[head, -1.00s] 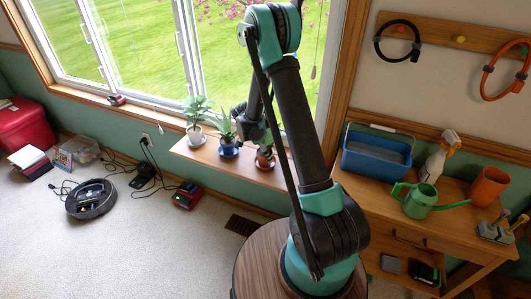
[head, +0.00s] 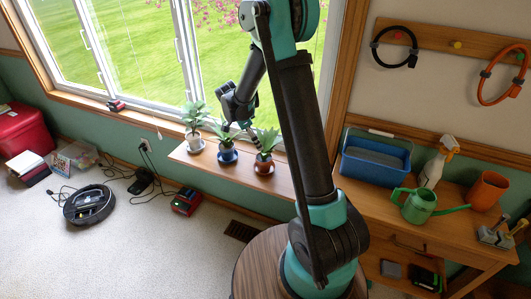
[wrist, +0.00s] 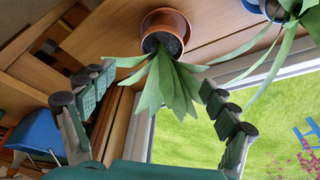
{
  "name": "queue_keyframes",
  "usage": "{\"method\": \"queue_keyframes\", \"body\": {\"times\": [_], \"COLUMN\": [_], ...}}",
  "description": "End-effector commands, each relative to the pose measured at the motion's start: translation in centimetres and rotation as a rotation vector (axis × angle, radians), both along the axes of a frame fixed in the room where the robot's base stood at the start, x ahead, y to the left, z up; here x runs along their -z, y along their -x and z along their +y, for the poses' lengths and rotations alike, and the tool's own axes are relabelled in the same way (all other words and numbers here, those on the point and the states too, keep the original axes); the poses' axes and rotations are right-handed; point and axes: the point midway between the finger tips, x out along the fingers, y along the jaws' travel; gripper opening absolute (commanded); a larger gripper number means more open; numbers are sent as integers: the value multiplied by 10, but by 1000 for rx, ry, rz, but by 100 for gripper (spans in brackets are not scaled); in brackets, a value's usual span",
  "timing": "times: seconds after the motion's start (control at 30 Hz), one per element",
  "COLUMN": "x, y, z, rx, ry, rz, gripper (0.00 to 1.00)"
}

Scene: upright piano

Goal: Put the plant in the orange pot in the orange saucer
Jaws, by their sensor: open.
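The plant in the orange pot (head: 264,159) stands upright at the right end of the row of plants on the wooden window shelf. It also shows in the wrist view (wrist: 163,43), its leaves pointing toward my gripper. An orange saucer (wrist: 176,15) shows as a wider rim around the pot's base, and the pot appears to stand in it; exact seating is hard to tell. My gripper (wrist: 158,80) is open, its two fingers apart on either side of the leaves, not closed on the pot. In the head view, my gripper (head: 243,122) is above and left of this plant, partly behind my arm.
A plant in a blue pot (head: 228,153) and one in a white pot (head: 194,141) stand left on the same shelf (head: 291,184). The window is close behind. A blue bin (head: 376,160) and green watering can (head: 420,204) sit on the desk at right.

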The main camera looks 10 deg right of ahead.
Motion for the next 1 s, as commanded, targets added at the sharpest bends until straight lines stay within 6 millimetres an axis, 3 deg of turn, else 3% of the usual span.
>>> {"method": "queue_keyframes", "body": {"times": [0.17, 0.5, 0.77, 1.0], "x": [-18, -52, -62, -58], "y": [24, 102, 167, 227], "z": [-16, -52, -71, -79], "rx": [-115, -507, -806, -1074], "ry": [-30, -102, -118, -95], "rz": [28, 75, 72, 48], "gripper": [87, 87, 87, 87]}}
